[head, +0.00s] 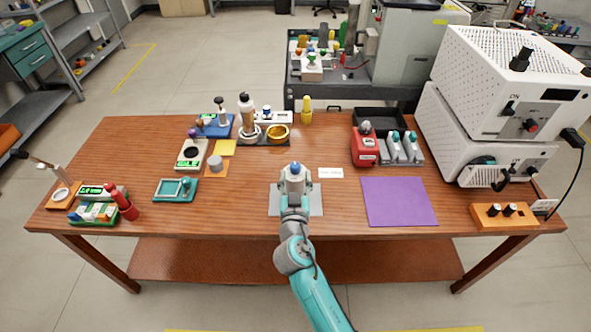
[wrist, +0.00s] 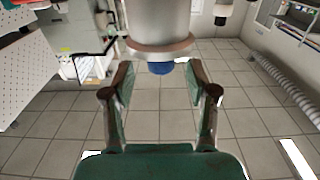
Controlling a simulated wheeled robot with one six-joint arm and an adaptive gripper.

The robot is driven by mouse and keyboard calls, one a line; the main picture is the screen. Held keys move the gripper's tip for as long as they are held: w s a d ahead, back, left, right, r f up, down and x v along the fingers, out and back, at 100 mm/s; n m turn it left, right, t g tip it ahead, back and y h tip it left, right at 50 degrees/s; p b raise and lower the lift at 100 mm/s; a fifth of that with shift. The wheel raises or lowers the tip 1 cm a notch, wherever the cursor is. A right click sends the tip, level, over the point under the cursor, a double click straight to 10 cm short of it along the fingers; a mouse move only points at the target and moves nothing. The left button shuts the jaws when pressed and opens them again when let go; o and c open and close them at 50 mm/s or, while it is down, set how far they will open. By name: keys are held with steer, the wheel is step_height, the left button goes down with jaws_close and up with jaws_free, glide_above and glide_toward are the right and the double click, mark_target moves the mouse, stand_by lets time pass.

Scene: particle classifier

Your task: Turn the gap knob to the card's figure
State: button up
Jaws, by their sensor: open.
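A white cylindrical body (wrist: 158,20) with a brownish rim and a blue cap or knob (wrist: 161,68) shows in the wrist view. My gripper (wrist: 160,76) is open, its fingers to either side of the blue part in the picture; contact cannot be made out. In the head view a pale piece with a blue top (head: 294,167) shows at my arm's end, over a grey mat (head: 314,203); my fingers are not distinct there. A white card (head: 331,173) lies right of it, its writing too small to read. I cannot tell which part is the gap knob.
A purple mat (head: 399,202) lies to the right. An orange box with two black knobs (head: 505,215) sits at the right front, before white stacked instruments (head: 495,100). A red device (head: 364,147) stands behind the mat. Small instruments crowd the left; the front middle-left is clear.

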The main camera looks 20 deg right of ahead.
steer(key=v, duration=0.8)
